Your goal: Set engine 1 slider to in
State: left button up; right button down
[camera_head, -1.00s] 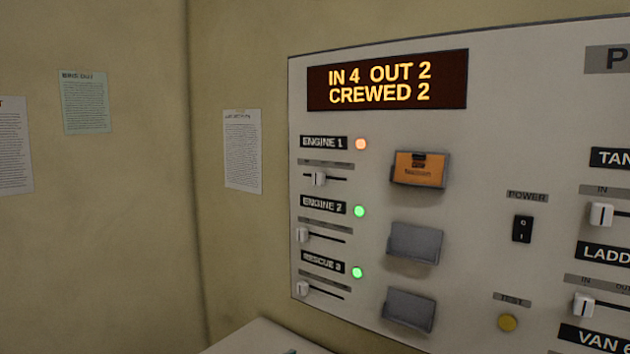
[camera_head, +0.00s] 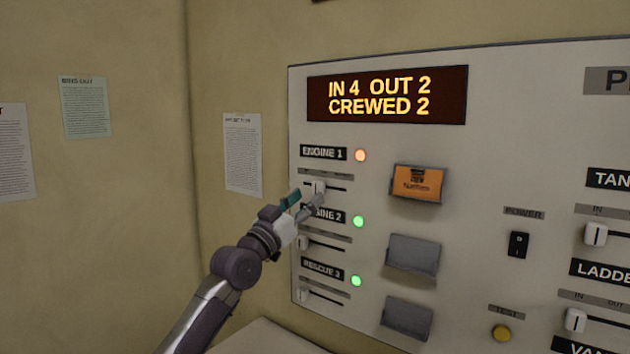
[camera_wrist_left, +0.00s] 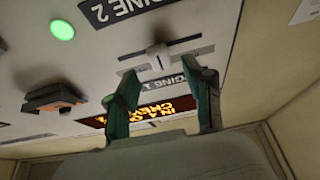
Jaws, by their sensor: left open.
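The engine 1 slider has a white knob (camera_head: 319,186) on a short dark track, left of the track's middle, under the ENGINE 1 label (camera_head: 323,153). The lamp (camera_head: 360,155) beside that label glows orange. My left gripper (camera_head: 309,196) is at this slider, open, its fingers on either side of the knob's lower left in the head view. In the left wrist view the knob (camera_wrist_left: 158,57) shows just beyond and between the two green-padded fingertips (camera_wrist_left: 160,72). I cannot tell whether either finger touches it. My right gripper is not in view.
The ENGINE 2 slider knob (camera_head: 304,243) and RESCUE 3 slider knob (camera_head: 304,295) lie just below, near my arm. Card holders (camera_head: 412,254) stick out to the right, the top one with an orange card (camera_head: 418,183). The display (camera_head: 387,95) reads IN 4 OUT 2 CREWED 2.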

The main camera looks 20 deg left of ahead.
aim_at(316, 189)
pick_arm(q)
jog(key=shift+p+x, duration=0.4)
jog(key=shift+x, duration=1.7)
grip_shut()
